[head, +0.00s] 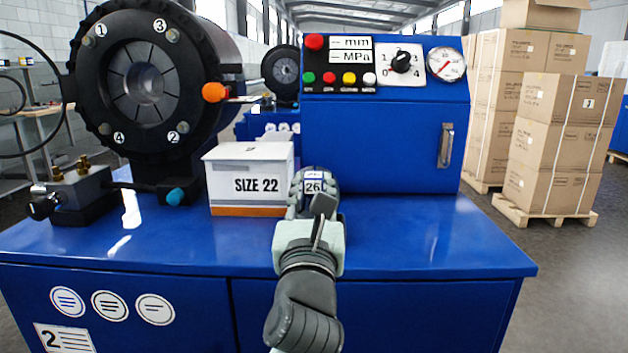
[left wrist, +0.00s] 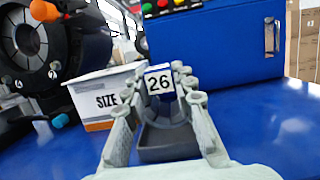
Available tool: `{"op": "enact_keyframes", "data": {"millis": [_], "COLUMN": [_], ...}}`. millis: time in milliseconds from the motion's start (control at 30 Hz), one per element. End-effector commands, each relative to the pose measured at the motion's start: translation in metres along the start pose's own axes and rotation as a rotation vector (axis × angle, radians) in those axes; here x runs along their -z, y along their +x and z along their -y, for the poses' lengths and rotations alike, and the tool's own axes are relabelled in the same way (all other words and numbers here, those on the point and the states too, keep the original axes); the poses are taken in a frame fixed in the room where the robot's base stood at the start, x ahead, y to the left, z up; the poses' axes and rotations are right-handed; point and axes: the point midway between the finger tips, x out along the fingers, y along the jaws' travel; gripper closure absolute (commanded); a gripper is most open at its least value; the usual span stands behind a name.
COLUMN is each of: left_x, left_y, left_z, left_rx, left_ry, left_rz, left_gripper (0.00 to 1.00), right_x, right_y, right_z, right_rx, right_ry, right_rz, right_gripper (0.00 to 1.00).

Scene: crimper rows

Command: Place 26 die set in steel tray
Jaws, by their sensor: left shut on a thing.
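The 26 die set (head: 313,186) is dark, with a white label reading 26. My left gripper (head: 314,200) is shut on it, at the right of the SIZE 22 box. In the left wrist view the die set's label (left wrist: 159,83) shows between the far ends of the fingers, which hide its sides. A dark grey box-like shape (left wrist: 168,145) lies between the fingers nearer the palm; I cannot tell what it is. I cannot make out a steel tray in either view. My right gripper is not in view.
The white SIZE 22 box (head: 250,180) stands left of my gripper. Behind are the black crimper head (head: 145,85) and the blue control cabinet (head: 385,150). The blue bench top (head: 430,235) is clear at the right. Stacked cartons (head: 555,140) stand beyond it.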

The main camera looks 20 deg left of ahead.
Motion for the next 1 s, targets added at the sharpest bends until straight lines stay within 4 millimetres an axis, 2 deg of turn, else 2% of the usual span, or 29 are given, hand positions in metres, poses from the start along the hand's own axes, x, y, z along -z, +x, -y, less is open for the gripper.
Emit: {"op": "enact_keyframes", "data": {"millis": [100,233,700,733,867,1000], "left_x": [0.015,0.025,0.029,0.035,0.035,0.035], "left_y": [-0.005,-0.008,-0.009,-0.009,-0.009,-0.009], "left_z": [0.000,0.000,0.000,0.000,0.000,0.000], "left_rx": [0.001,0.001,0.001,0.001,0.000,0.000], "left_ry": [0.002,0.001,-0.001,0.001,0.001,0.001], "left_rz": [0.007,0.009,0.010,-0.003,-0.003,-0.003], "left_gripper": [1.00,1.00,1.00,0.72,0.56,0.54], "right_x": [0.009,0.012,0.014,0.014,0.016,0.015], "right_y": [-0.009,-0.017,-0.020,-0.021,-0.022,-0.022], "right_z": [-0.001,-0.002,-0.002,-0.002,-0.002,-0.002], "right_rx": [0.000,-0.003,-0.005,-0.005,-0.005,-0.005], "right_ry": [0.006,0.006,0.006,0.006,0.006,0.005], "right_rz": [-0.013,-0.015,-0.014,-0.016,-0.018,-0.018], "right_gripper": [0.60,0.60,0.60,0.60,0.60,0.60]}}
